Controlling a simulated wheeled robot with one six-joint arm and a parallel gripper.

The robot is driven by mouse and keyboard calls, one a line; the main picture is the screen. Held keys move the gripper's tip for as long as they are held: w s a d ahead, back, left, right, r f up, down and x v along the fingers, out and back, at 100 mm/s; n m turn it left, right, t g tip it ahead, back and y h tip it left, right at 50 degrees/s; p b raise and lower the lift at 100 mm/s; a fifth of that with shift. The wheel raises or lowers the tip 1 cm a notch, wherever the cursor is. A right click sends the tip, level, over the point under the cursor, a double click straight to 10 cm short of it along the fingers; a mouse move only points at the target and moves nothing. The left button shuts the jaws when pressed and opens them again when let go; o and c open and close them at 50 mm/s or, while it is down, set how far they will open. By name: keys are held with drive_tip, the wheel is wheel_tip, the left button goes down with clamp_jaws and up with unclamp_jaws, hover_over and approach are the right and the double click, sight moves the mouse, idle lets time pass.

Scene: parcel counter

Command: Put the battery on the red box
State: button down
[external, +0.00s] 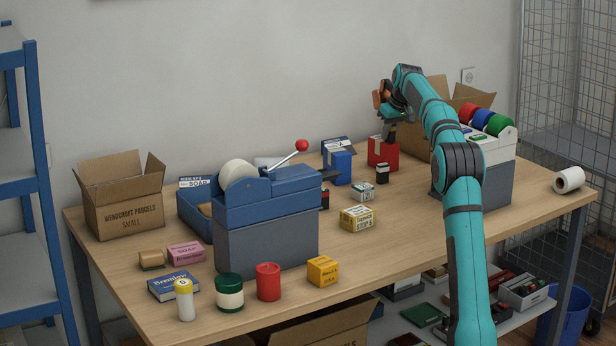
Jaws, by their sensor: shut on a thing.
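The red box (383,156) stands upright toward the back right of the table, in front of the open cardboard box. My gripper (389,127) points down right above the red box. It is shut on a small dark thing (390,135), which looks like the battery; the fingers hide much of it. The thing is at the level of the red box's top, and I cannot tell whether it touches it.
A small black item (382,174) stands in front of the red box. A blue box (338,163) is to its left. A grey-and-blue tape dispenser (268,215) stands mid-table, and a grey unit with coloured rolls (480,170) is at right. The front right tabletop is mostly clear.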

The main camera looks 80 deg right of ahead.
drive_tip(key=shift+f, duration=0.1)
drive_tip(key=c, duration=1.3)
unclamp_jaws()
